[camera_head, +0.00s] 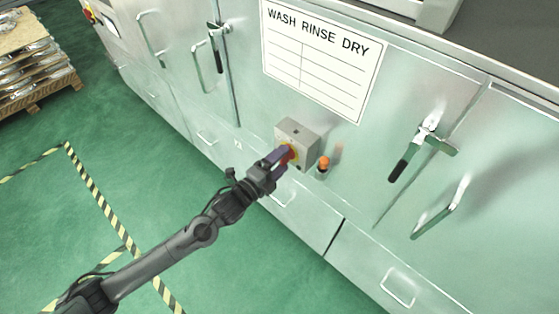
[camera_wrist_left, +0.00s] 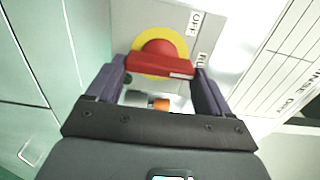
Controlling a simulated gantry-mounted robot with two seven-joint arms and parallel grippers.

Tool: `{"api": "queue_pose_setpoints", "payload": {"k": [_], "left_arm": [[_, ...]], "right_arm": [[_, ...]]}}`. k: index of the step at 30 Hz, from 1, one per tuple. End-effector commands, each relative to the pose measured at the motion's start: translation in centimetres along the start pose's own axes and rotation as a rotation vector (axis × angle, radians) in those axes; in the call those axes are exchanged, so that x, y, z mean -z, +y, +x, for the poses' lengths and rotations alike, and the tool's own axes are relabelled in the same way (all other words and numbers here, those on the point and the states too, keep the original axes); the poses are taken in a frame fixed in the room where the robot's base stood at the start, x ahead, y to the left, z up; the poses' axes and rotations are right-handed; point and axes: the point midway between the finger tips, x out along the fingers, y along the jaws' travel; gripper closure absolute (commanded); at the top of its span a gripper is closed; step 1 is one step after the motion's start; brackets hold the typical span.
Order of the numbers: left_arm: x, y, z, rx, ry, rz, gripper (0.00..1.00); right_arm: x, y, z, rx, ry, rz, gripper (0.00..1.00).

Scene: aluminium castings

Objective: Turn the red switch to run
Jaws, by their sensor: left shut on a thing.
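The red switch (camera_head: 289,154) sits on a grey box (camera_head: 297,133) on the front of the washing machine. In the left wrist view the red switch (camera_wrist_left: 160,66) has a round hub and a bar handle on a yellow disc (camera_wrist_left: 143,36). The box plate carries the words OFF (camera_wrist_left: 194,22) and RUN (camera_wrist_left: 203,60), both on the right side there. My left gripper (camera_head: 281,158) is shut on the red handle; its two dark purple fingers (camera_wrist_left: 161,80) are at the bar's two ends. A pale mark shows near the bar's right end. My right gripper is not in view.
An orange lamp (camera_head: 324,162) stands out just right of the box. A WASH RINSE DRY chart (camera_head: 318,62) is above. Latch levers with black grips (camera_head: 398,170) and door handles (camera_head: 440,210) protrude from the front. A pallet of castings (camera_head: 30,62) stands far left; green floor is clear.

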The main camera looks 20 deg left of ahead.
Motion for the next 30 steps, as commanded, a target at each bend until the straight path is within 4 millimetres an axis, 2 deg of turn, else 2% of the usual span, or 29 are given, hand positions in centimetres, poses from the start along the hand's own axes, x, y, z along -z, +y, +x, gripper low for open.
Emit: {"api": "queue_pose_setpoints", "payload": {"k": [13,14,17,18,26,30], "left_arm": [[0.0,0.0,0.0,-0.001,0.000,0.014,0.50],[0.0,0.0,0.0,-0.001,0.000,0.014,0.18],[0.0,0.0,0.0,-0.001,0.000,0.013,0.02],[0.0,0.0,0.0,-0.001,0.000,0.013,0.00],[0.0,0.0,-0.2,-0.001,0.000,0.012,0.00],[0.0,0.1,-1.2,-0.002,0.001,0.011,0.00]], "right_arm": [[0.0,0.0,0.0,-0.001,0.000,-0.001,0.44],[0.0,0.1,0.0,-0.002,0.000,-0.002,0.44],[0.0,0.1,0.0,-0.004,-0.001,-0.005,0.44],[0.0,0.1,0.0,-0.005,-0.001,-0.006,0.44],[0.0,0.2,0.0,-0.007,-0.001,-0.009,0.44],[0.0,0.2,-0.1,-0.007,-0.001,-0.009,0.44]]}}
